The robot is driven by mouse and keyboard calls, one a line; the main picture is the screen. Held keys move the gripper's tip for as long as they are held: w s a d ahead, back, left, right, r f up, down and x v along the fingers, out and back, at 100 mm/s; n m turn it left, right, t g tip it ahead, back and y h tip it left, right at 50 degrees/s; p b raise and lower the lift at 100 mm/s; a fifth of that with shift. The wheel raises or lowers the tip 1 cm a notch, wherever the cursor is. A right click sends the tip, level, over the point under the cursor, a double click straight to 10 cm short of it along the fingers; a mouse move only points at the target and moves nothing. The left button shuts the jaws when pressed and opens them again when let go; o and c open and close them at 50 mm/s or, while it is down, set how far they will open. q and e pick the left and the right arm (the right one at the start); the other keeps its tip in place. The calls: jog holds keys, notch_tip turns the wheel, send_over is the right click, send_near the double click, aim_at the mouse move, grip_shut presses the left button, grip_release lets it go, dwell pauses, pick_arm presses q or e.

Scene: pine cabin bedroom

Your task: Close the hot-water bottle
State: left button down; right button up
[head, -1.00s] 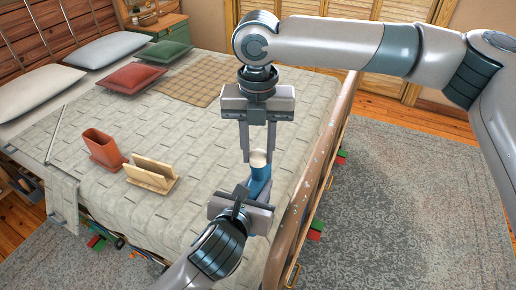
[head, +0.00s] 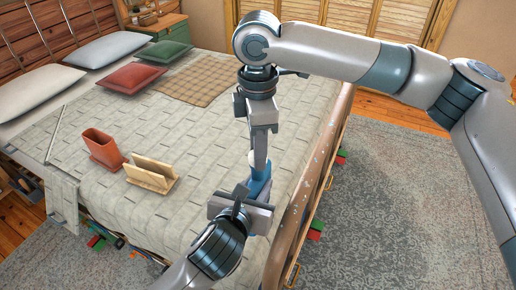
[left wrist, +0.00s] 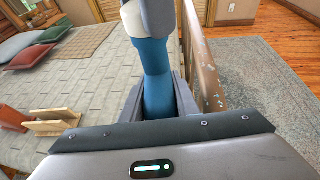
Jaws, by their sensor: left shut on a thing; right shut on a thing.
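The blue hot-water bottle (head: 261,184) stands upright above the near right part of the bed. My left gripper (head: 252,194) is shut around it from below. The left wrist view shows the blue neck (left wrist: 155,72) between the left fingers. My right gripper (head: 260,157) points straight down over the bottle's top and is shut on the pale stopper there. The fingers mostly hide the stopper, so I cannot tell how far it sits in the neck. The right fingers also show at the top of the left wrist view (left wrist: 150,15).
On the bed (head: 200,215) stand a terracotta holder (head: 102,146) and a wooden holder (head: 152,174). Cushions and a tan checked blanket (head: 193,84) lie farther back.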

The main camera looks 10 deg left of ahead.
jog(key=m, duration=1)
jog(key=shift+m, duration=0.4)
jog(key=shift+c, duration=0.2)
jog(key=o, duration=1.3)
jog(key=shift+c, duration=0.2)
jog(key=shift+r, duration=0.1)
notch_tip(320, 180, up, 12)
jog(key=shift+w, duration=0.1)
